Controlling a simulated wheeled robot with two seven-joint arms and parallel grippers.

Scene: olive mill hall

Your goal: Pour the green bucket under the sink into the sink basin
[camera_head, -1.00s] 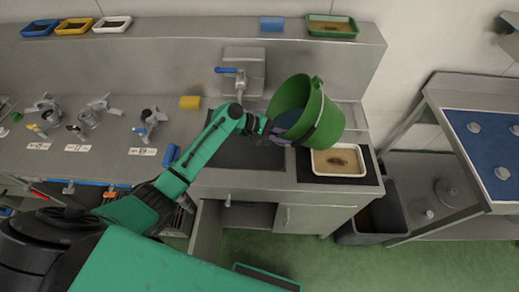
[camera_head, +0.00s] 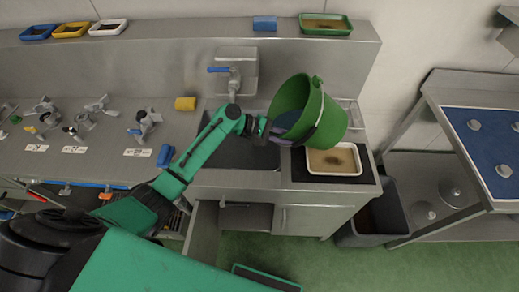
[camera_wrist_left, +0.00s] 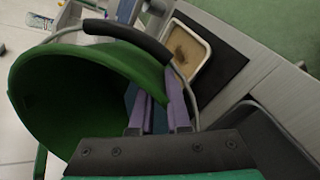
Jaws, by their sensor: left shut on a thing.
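The green bucket (camera_head: 322,118) is held tilted in the air in the head view, its mouth facing left and down toward the sink side. The dark sink basin (camera_head: 240,152) lies to the left of the bucket, below my left forearm. The bucket's contents are not clear. My right gripper is out of view.
A white tray with brown stuff (camera_head: 334,161) sits on a dark mat right of the basin. The tap (camera_head: 234,82) stands behind the basin. A yellow sponge (camera_head: 185,103) and metal parts (camera_head: 145,122) lie left. A dark bin (camera_head: 376,215) stands on the floor at right.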

